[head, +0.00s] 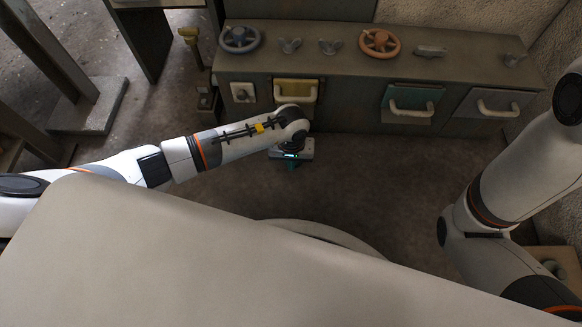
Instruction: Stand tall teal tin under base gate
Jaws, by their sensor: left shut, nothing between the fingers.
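My left gripper (289,163) points down at the end of the left arm, low in front of the cabinet; its fingers are shut with nothing between them. A small teal patch shows just below it, mostly hidden by the gripper; I cannot tell whether it is the tall teal tin. No other tin is clear. The cabinet front has a yellow gate (296,92), a teal gate (412,103) and a grey gate (493,104), each with a pale handle. I cannot tell which is the base gate. My right gripper is out of view; only its arm shows at the right.
The dark cabinet (345,62) carries a blue-grey handwheel (239,39), an orange handwheel (379,43) and several small fittings on top. The floor (390,185) before the cabinet looks clear.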

